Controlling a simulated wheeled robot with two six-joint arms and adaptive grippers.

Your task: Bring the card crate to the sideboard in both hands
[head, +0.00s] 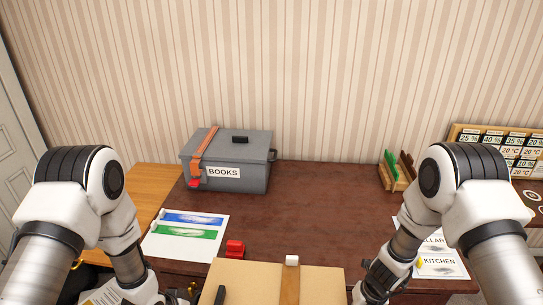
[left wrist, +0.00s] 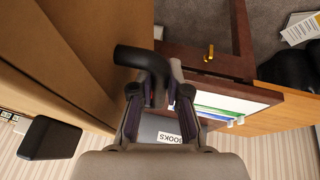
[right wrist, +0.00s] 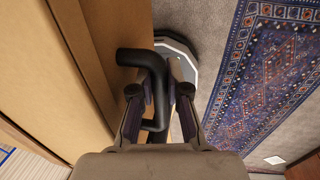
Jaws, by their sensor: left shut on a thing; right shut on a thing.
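The card crate (head: 258,282) is a tan cardboard box with a brown strip across its top, at the bottom edge of the head view. Its side also fills the left of the right wrist view (right wrist: 25,70). My left gripper (left wrist: 160,88) is shut on a black bent handle (left wrist: 140,58) on one side of the crate. My right gripper (right wrist: 160,92) is shut on a matching black handle (right wrist: 140,58) on the other side. The sideboard (head: 320,210) has a dark red-brown top, lying beyond the crate. The crate's underside and lower front are hidden.
A grey BOOKS box (head: 245,160) with an orange strap stands back left on the sideboard. Printed sheets (head: 187,236) and a red object (head: 235,249) lie nearer. A small wooden rack (head: 397,173) and a sign board (head: 500,148) stand right. The middle top is clear.

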